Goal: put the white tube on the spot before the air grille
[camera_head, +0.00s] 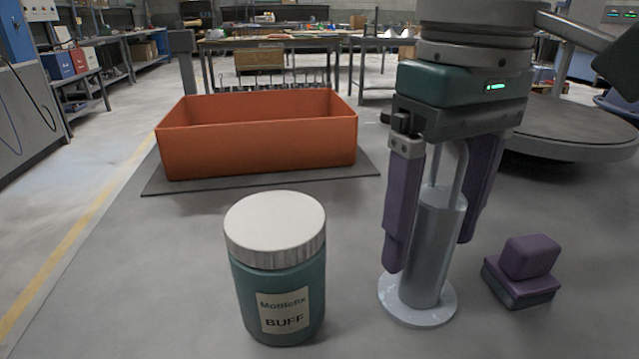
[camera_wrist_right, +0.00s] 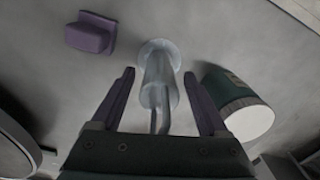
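A grey metal cylinder (camera_head: 432,250) stands upright on a round, shiny base, with a bent rod handle rising from its top. My right gripper (camera_head: 430,255) points down over it, open, with one purple finger on each side. In the right wrist view, the cylinder (camera_wrist_right: 158,75) lies between the fingers (camera_wrist_right: 160,80), with gaps on both sides. I cannot make out a thing that is clearly a white tube, nor an air grille or a marked spot. My left gripper is not in view.
A teal jar (camera_head: 278,295) with a white lid stands left of the cylinder. A purple block (camera_head: 530,257) on a dark base sits to its right. An orange bin (camera_head: 258,145) rests on a dark mat (camera_head: 260,183) behind. Grey surface between jar and bin is clear.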

